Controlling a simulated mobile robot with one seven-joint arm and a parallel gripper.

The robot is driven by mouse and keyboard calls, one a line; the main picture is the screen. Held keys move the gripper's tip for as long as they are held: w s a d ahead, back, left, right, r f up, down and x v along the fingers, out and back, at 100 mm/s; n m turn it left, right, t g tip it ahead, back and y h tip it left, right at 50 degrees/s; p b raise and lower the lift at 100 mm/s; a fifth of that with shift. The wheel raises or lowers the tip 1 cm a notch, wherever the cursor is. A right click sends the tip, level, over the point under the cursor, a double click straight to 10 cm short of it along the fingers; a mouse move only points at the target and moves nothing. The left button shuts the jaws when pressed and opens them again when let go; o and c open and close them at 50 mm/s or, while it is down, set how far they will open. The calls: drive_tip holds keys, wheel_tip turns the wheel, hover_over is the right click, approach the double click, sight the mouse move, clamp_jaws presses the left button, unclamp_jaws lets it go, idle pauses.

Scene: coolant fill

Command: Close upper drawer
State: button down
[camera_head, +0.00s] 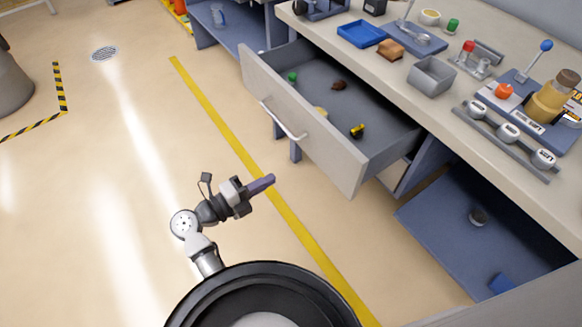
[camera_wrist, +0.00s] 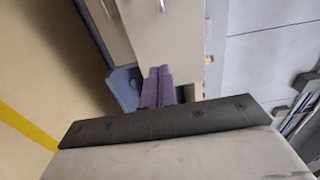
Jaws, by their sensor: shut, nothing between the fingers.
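The upper drawer (camera_head: 310,125) is pulled out from the workbench in the head view. It has a cream front with a silver bar handle (camera_head: 283,121) and a grey interior. Several small items lie inside, among them a green one (camera_head: 292,76), a brown one (camera_head: 339,85) and a yellow and black one (camera_head: 357,131). My gripper (camera_head: 263,184) is shut and empty, in front of the drawer and apart from its front panel. In the wrist view the purple fingers (camera_wrist: 157,88) are together, and a cream panel (camera_wrist: 165,30) with part of a handle shows beyond them.
The workbench top (camera_head: 400,75) holds a blue tray (camera_head: 361,34), a grey bin (camera_head: 431,76) and several fixtures. A lower blue shelf (camera_head: 480,235) lies at the right. The floor beside the yellow line (camera_head: 225,125) is clear.

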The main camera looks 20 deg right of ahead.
sight(319, 151)
drive_tip(key=p+x, duration=0.3)
drive_tip(key=x, duration=1)
drive_tip(key=shift+w+d, duration=0.15)
drive_tip(key=shift+d, duration=0.25)
drive_tip(key=p+x, duration=0.1)
drive_tip(key=x, duration=2.2)
drive_tip(key=shift+f+p, duration=0.1)
drive_tip(key=shift+p, duration=0.2)
drive_tip(key=shift+w+d, duration=0.2)
drive_tip(key=shift+d, duration=0.3)
drive_tip(key=shift+w+d+r, duration=0.1)
drive_tip(key=shift+r, duration=0.1)
drive_tip(key=shift+r, duration=0.15)
